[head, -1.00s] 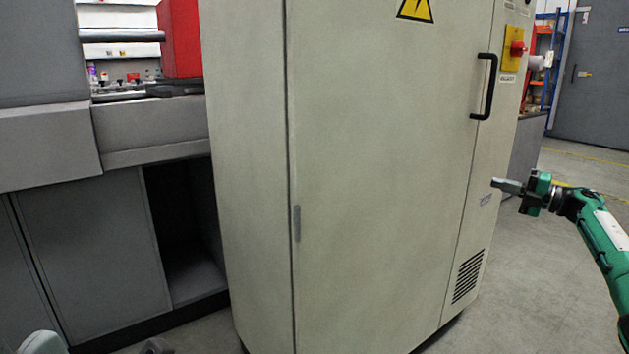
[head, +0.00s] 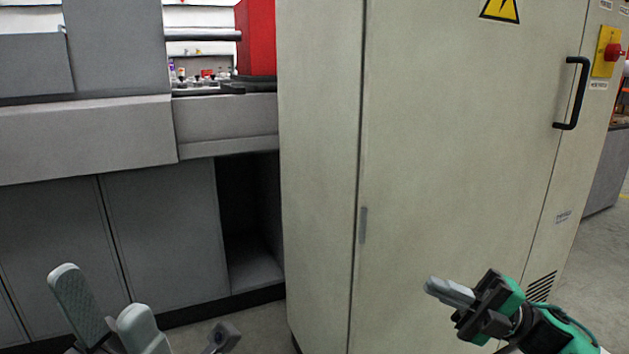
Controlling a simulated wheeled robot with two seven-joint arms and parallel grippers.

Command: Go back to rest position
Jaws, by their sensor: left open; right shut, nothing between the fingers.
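My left gripper (head: 101,292) shows at the bottom left of the head view. Its two pale grey fingers stand apart and nothing is between them. My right gripper (head: 432,286), on a green and black arm, is at the lower right. Its grey fingers are together and empty, pointing left in front of the tall beige cabinet (head: 460,170). I cannot tell how far either gripper is from the surfaces behind it.
The cabinet has a black handle (head: 572,95) and a red switch on a yellow plate (head: 606,52). A grey machine (head: 85,135) stands left of it, with a dark open recess (head: 248,215) below. Open floor (head: 598,280) shows at the right.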

